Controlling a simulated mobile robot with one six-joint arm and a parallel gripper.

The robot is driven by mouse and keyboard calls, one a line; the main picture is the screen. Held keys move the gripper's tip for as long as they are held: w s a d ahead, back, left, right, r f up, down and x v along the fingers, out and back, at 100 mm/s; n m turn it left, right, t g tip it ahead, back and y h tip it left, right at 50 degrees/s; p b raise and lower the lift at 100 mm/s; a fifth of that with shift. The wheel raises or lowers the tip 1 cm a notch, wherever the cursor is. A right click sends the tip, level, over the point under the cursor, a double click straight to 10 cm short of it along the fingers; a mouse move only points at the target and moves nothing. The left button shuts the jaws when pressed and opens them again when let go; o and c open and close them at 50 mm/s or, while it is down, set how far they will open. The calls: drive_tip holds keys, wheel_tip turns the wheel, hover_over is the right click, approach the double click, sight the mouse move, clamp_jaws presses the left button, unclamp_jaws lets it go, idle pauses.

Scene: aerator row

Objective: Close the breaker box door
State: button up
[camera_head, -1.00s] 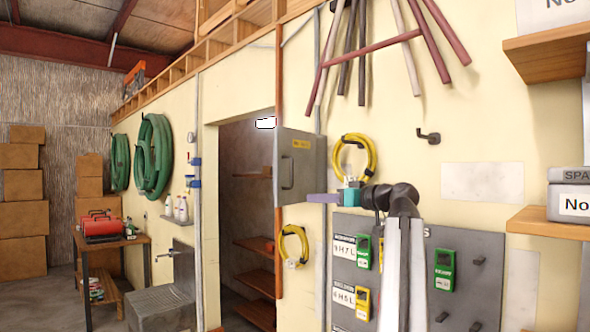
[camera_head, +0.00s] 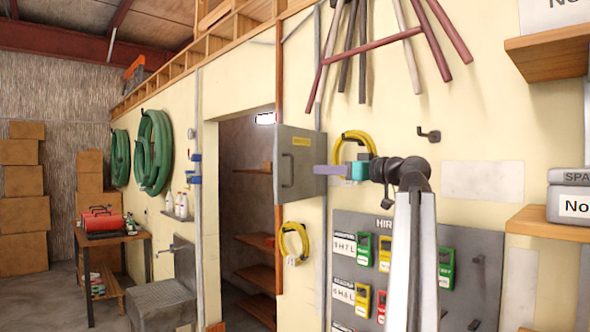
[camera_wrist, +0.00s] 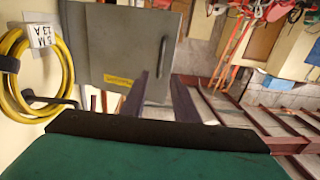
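The breaker box door (camera_head: 300,165) is a grey metal panel with a handle and a yellow label. It stands open, out from the cream wall beside the doorway. The inside of the box is hidden. In the wrist view the door (camera_wrist: 125,45) fills the upper middle, with its handle (camera_wrist: 164,62) to the right. My gripper (camera_head: 318,170) is at the door's right edge in the head view, purple fingers pointing left. In the wrist view my gripper (camera_wrist: 159,76) has its two fingers apart with nothing between them, overlapping the door's lower edge. I cannot tell if they touch it.
A coiled yellow cable (camera_head: 357,143) hangs on the wall just behind my gripper. Another yellow coil (camera_head: 294,241) hangs below the door. A grey board (camera_head: 470,262) with several meters is below right. An open doorway with shelves (camera_head: 257,242) lies left of the door.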

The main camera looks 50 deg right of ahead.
drive_tip(key=w+p, duration=0.4)
drive_tip(key=w, duration=0.8)
drive_tip(key=shift+w, duration=0.25)
clamp_jaws()
drive_tip(key=shift+a, duration=0.1)
